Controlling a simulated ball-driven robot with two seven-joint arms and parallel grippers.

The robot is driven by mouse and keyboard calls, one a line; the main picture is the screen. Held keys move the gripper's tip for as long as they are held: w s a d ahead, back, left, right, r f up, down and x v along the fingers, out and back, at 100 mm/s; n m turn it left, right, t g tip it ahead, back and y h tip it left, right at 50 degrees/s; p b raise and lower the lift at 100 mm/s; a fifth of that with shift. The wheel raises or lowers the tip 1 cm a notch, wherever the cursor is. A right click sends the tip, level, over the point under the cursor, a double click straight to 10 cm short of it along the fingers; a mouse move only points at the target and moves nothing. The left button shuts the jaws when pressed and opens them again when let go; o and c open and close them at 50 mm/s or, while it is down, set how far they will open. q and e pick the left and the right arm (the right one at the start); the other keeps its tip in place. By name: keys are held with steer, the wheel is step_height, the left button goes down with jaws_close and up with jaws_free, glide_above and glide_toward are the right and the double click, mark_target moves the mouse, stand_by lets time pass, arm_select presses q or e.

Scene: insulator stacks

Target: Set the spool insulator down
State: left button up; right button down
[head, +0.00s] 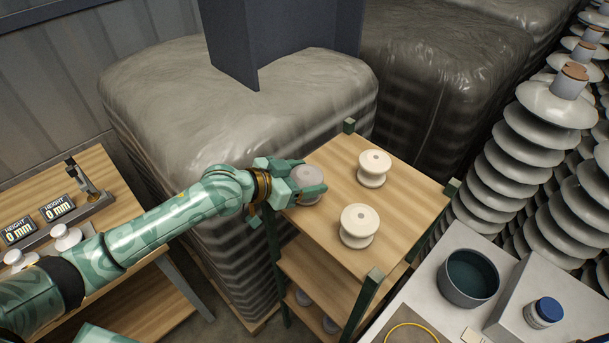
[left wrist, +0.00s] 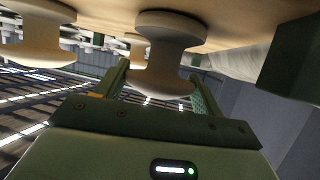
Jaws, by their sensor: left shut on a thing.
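My left gripper (head: 308,184) is at the left edge of the wooden shelf top (head: 330,158), shut on a pale grey spool insulator (head: 306,178). The fingers partly cover this spool. In the left wrist view the spool (left wrist: 168,50) sits between the two fingers (left wrist: 160,88), and one flange is close against the wooden surface at the top of the picture. Whether it touches the wood or is slightly off it, I cannot tell. Two cream spools stand upright on the same top, one at the back (head: 374,167) and one nearer the front (head: 358,225). My right gripper is out of view.
Green corner posts (head: 349,126) rise above the shelf top. More spools (head: 330,325) sit on a lower shelf. A bench with height gauges (head: 57,208) is at left. At right are a dark pot (head: 468,277), a blue-lidded jar (head: 543,312) and tall insulator stacks (head: 550,120).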

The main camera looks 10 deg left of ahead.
arm_select(q)
steer(key=o, duration=1.1)
steer(key=shift+o, duration=0.8)
steer(key=shift+s+a+r, duration=0.15)
steer(key=shift+a, duration=0.1)
steer(key=v, duration=1.1)
steer(key=shift+r+b, duration=0.2)
steer(key=shift+b, duration=0.25)
steer(key=shift+s+a, duration=0.1)
steer(key=shift+s, duration=0.05)
